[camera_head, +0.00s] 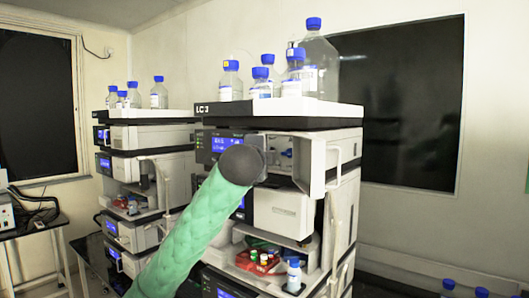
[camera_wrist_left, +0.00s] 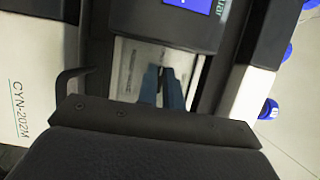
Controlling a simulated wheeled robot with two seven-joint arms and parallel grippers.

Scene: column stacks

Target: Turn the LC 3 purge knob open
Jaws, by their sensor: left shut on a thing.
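The LC 3 stack (camera_head: 287,215) stands in the middle of the head view, with the LC 3 label on its top tray (camera_head: 290,114). The white door of its upper module (camera_head: 325,167) stands open to the right. My green-sleeved left arm crosses in front of the stack, and its dark round end hides the gripper in the head view. In the left wrist view my left gripper (camera_wrist_left: 164,75) reaches into the module's bay with its fingers close together. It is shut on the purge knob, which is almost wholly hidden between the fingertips. My right gripper is out of view.
Several blue-capped bottles (camera_head: 262,82) stand on the tray above. The open door and its frame are close to the right of my arm. A second stack (camera_head: 150,135) stands to the left. A lower bay holds a red rack (camera_head: 257,262) with small vials.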

